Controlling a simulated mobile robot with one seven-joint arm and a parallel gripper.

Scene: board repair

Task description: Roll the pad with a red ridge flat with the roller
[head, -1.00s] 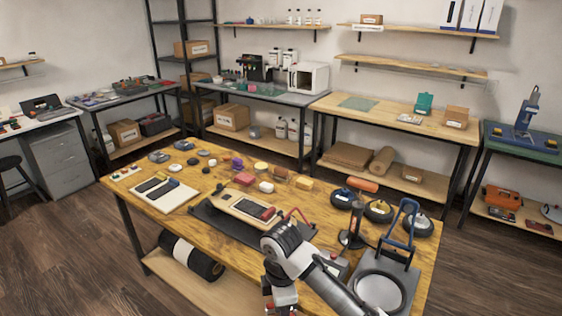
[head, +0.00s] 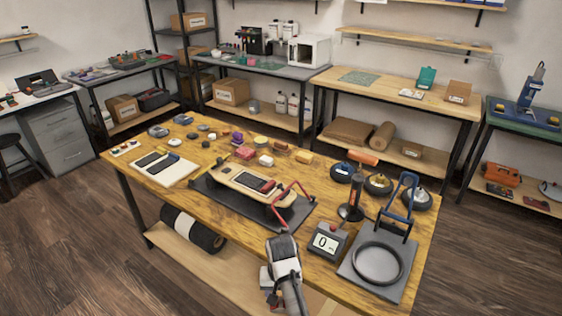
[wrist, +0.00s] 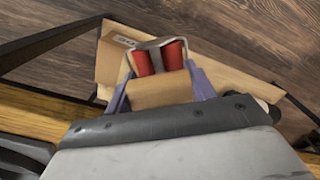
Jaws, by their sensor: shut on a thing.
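My gripper (wrist: 161,86) is shut on the roller (wrist: 157,57). In the wrist view the roller has red drums in a pale metal frame and a wooden grip between my purple fingers. It is held in the air over the floor and lower shelf. In the head view my wrist is at the table's front edge, and the roller is hard to make out. A skateboard-like wooden board (head: 225,177) lies on a dark mat (head: 208,196) on the table. A dark pad with red at its edge (head: 262,184) is on the board; its ridge is too small to tell clearly.
A red frame (head: 294,204) stands at the board's right end. A scale reading 0 (head: 327,240), a blue-handled press (head: 408,190) and a dark upright tool (head: 355,197) stand to the right. A white tray (head: 177,173) with dark pads lies left. Several small blocks are behind the board.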

